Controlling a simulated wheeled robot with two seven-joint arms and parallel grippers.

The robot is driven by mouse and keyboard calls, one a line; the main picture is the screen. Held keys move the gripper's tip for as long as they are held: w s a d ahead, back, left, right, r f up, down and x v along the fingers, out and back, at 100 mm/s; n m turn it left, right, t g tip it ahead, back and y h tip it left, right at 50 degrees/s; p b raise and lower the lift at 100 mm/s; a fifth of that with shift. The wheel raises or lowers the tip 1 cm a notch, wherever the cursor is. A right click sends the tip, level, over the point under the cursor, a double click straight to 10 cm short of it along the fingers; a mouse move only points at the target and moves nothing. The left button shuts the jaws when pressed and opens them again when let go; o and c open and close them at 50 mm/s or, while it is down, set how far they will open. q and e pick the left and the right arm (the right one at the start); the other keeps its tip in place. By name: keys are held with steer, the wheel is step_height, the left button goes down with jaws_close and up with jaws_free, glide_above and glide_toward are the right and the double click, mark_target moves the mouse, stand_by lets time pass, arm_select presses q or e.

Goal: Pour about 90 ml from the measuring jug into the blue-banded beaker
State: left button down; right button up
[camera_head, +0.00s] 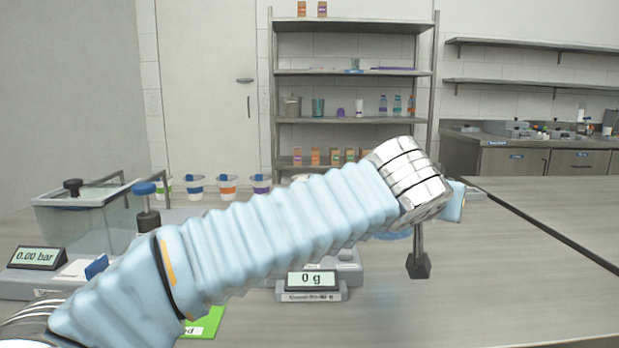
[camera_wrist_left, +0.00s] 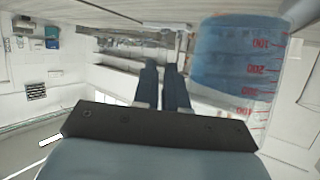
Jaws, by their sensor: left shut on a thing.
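In the wrist view the measuring jug (camera_wrist_left: 235,65) is at the upper right, see-through with red marks and blue liquid. That picture is upside down, and the liquid reaches roughly the 300 mark. My left gripper (camera_wrist_left: 164,64) is shut beside the jug; what its fingers grip, likely the handle, is hard to make out. In the head view my sleeved left arm hides its fingertips and most of the jug. The blue-banded beaker (camera_head: 195,188) stands in a row at the back left of the bench, left of my wrist. My right gripper is out of view.
Other beakers have green, orange (camera_head: 228,187) and purple (camera_head: 261,185) bands. A scale (camera_head: 312,284) reads 0 g; my arm hides part of it. A clear tank (camera_head: 85,222) and a pressure display (camera_head: 36,257) stand left. The right bench is mostly clear.

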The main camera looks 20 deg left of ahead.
arm_select(q)
steer(key=w+a+r+n+h+p, duration=0.1)
steer(key=a+r+n+h+p, duration=0.2)
steer(key=a+r+n+p, duration=0.2)
steer(key=shift+w+a+r, duration=0.15)
steer(key=shift+a+r, duration=0.35)
steer(key=shift+r, duration=1.35)
steer(key=shift+a+r+n+p, duration=0.15)
steer(key=shift+r+n+p, duration=0.15)
steer(key=shift+n, duration=0.1)
steer(key=shift+w+a+r+n+t+h, duration=0.2)
steer(key=shift+a+r+n+t+h, duration=0.1)
steer(key=shift+a+r+n+h, duration=0.3)
steer(key=shift+a+r, duration=0.1)
steer(key=shift+r, duration=0.05)
